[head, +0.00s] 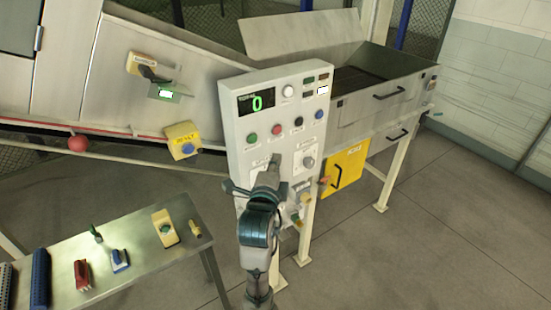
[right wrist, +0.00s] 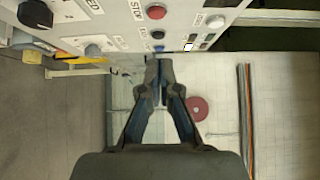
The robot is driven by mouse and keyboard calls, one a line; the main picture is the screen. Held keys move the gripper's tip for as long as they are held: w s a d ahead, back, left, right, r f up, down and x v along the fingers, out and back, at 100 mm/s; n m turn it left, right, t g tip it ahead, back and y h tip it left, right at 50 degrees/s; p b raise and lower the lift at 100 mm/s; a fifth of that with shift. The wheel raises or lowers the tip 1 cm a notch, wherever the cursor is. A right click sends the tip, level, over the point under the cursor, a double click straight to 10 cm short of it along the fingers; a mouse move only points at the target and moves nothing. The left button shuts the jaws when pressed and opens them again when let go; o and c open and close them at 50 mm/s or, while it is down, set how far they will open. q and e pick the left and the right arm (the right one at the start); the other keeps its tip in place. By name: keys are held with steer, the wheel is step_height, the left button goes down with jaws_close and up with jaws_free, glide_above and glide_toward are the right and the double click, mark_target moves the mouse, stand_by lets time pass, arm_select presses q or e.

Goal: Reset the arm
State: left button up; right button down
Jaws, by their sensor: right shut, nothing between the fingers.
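My right arm rises from the bottom middle of the head view, and its gripper (head: 274,163) is in front of the lower half of a grey control panel (head: 238,150). In the right wrist view the gripper (right wrist: 158,70) is shut, with its fingertips together and nothing between them. The fingertips appear just below a blue button (right wrist: 158,48) in that picture; I cannot tell whether they touch the panel. The arm hides part of the panel's lower controls. My left gripper is in neither view.
The panel has a display (head: 257,101) reading 0, several buttons and a knob (head: 308,163). A yellow box (head: 345,170) is to its right. A metal table (head: 140,262) at lower left holds small switches and connectors. The floor (head: 430,240) at right is clear.

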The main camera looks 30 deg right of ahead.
steer(key=shift+w, duration=0.15)
steer(key=shift+a, duration=0.25)
stand_by(0.3)
